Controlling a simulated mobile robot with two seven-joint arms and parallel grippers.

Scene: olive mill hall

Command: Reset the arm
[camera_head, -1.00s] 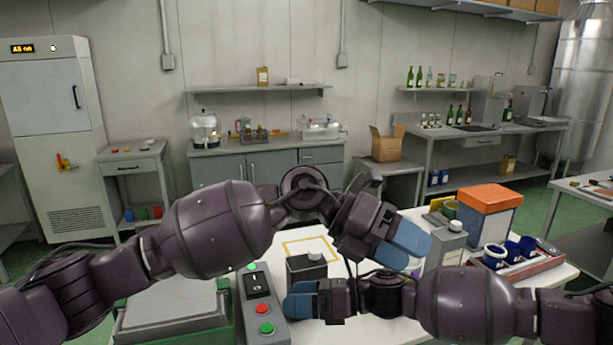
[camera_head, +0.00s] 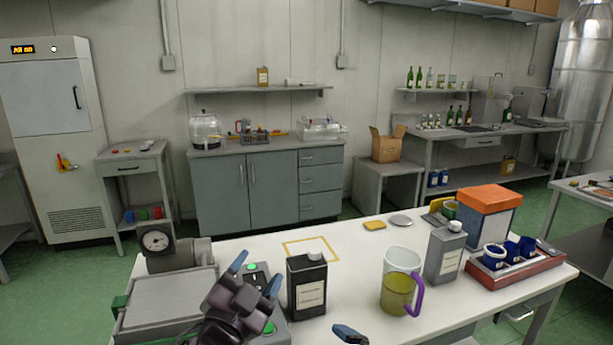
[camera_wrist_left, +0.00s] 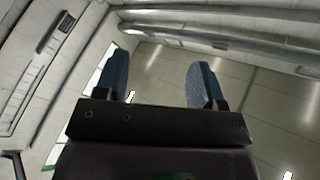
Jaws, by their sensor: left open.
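My left gripper (camera_head: 256,270) stands at the bottom centre-left of the head view, fingers pointing up, in front of the control box (camera_head: 258,272). Its two blue fingers are spread with nothing between them. The left wrist view also shows the open, empty left gripper (camera_wrist_left: 159,62), with ceiling and walls behind it. Of my right gripper (camera_head: 349,334), only a blue fingertip shows at the bottom edge of the head view, so its opening is hidden. Most of both arms is out of view.
The table's back middle is mostly clear.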

